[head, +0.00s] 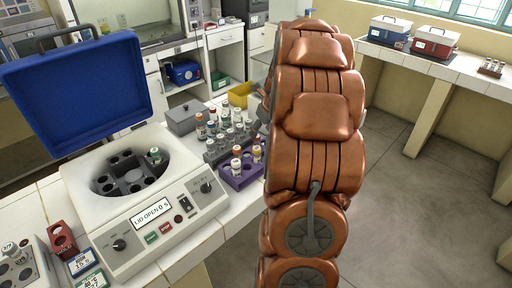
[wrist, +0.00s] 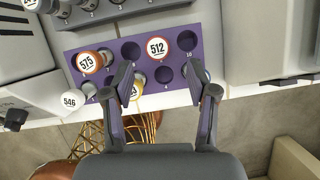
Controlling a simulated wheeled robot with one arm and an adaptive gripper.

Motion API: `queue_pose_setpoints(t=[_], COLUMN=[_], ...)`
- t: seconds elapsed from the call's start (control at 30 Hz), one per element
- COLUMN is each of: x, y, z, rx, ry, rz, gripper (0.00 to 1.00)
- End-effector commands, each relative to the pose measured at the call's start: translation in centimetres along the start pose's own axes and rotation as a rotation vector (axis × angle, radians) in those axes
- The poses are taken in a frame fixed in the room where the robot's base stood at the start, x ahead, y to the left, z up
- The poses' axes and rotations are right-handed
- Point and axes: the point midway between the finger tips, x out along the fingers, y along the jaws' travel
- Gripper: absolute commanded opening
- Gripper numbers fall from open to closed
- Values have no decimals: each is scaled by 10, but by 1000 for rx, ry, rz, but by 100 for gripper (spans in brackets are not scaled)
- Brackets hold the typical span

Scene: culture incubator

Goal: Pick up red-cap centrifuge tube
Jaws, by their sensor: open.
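My gripper (wrist: 162,82) is open in the wrist view, its two fingers apart over the near edge of the purple rack (wrist: 205,59). A tube numbered 512 (wrist: 157,47) with an orange-yellow rim stands just beyond the gap between the fingertips. A tube numbered 575 (wrist: 87,63) with an orange-red rim stands to the left, outside the fingers. A yellow-rimmed tube (wrist: 134,91) is partly hidden by the left finger. Which cap is the red one is unclear from above. In the head view the purple rack (head: 232,181) stands left of my arm, which hides my gripper.
A white-capped tube numbered 546 (wrist: 73,100) is at the purple rack's left. A grey rack (head: 214,153) with several tubes stands behind it. The centrifuge (head: 84,203) has its blue lid (head: 82,95) open and a tube inside (head: 154,156). A grey box (head: 187,118) stands behind.

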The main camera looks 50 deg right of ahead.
Motion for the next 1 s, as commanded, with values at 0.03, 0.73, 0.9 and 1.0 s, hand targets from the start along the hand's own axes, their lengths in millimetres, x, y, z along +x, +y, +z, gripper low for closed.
queue_pose_setpoints(t=[0.03,0.73,0.9,1.0], x=[4,62,72,72], y=[1,3,2,2], z=[0,0,0,0], rx=[1,-6,-5,-6], ry=[3,2,0,0], rz=[3,2,-1,-1], gripper=[58,58,58,58])
